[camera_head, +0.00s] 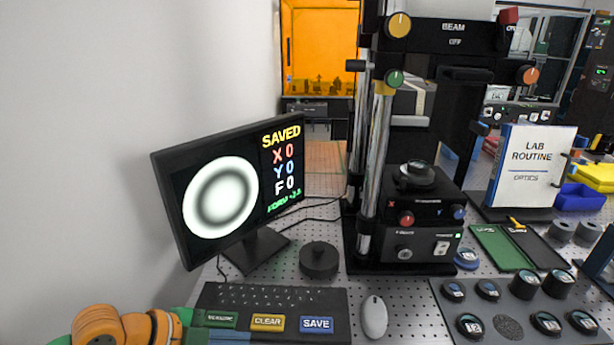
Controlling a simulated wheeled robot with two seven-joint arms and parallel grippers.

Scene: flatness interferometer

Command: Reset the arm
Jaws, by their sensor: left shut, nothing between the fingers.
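My left arm, orange with green parts, comes in at the bottom left corner. My left gripper (182,318) is shut and empty, low beside the left end of the black keyboard (270,297). Its fingertips are small and partly cut off in the picture, and I cannot tell whether they touch the keyboard. My right gripper is not in view. The monitor (222,190) behind reads SAVED, with X 0, Y 0, F 0 and a round grey-and-white ring pattern. The keyboard has a green key, a yellow CLEAR key (268,322) and a blue SAVE key (316,324).
The interferometer stand (405,225) with coloured knobs rises at centre right. A black round puck (319,260) and a grey mouse (374,317) sit before it. A tray of several round optics (508,325) is at lower right. A LAB ROUTINE sign (533,165) stands behind.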

